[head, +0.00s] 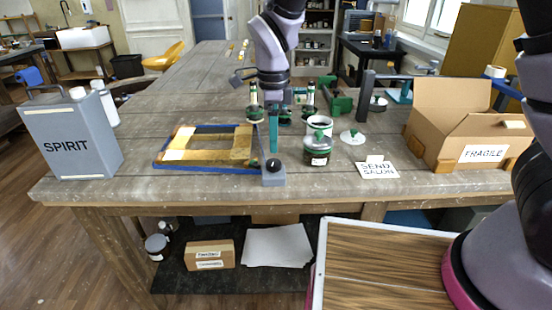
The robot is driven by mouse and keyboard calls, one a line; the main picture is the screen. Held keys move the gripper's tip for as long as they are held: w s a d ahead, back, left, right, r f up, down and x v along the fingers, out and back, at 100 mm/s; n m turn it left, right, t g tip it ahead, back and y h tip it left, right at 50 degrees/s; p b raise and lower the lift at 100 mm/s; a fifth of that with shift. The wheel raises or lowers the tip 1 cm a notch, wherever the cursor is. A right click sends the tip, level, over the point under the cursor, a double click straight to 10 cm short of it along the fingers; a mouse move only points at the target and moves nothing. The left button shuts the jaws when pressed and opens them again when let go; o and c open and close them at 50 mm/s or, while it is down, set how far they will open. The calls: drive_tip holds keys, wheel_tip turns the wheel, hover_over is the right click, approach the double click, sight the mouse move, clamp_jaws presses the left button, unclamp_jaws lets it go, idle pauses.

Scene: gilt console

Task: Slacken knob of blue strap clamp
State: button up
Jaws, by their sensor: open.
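The blue strap clamp (208,170) runs around a flat gilt frame (240,148) that lies on the workbench. Its grey block (273,179) sits at the frame's front right corner, with a dark round knob (273,165) on its face. My arm comes down from the top of the head view, and my gripper (275,108) is open behind and above the knob, apart from it. The fingertips are small and partly lost among bottles and a teal upright piece (273,132), so their exact outline is hard to tell.
A green-lidded jar (317,150) and a white cup (319,126) stand close right of the clamp. A grey SPIRIT can (72,140) is at left. An open FRAGILE carton (465,135) and a SEND SALON card (377,168) are at right. The bench front edge is near.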

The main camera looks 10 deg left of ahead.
sight(274, 162)
wheel_tip(274, 162, down, 7)
drive_tip(key=shift+f, duration=0.1)
idle(0.3)
clamp_jaws()
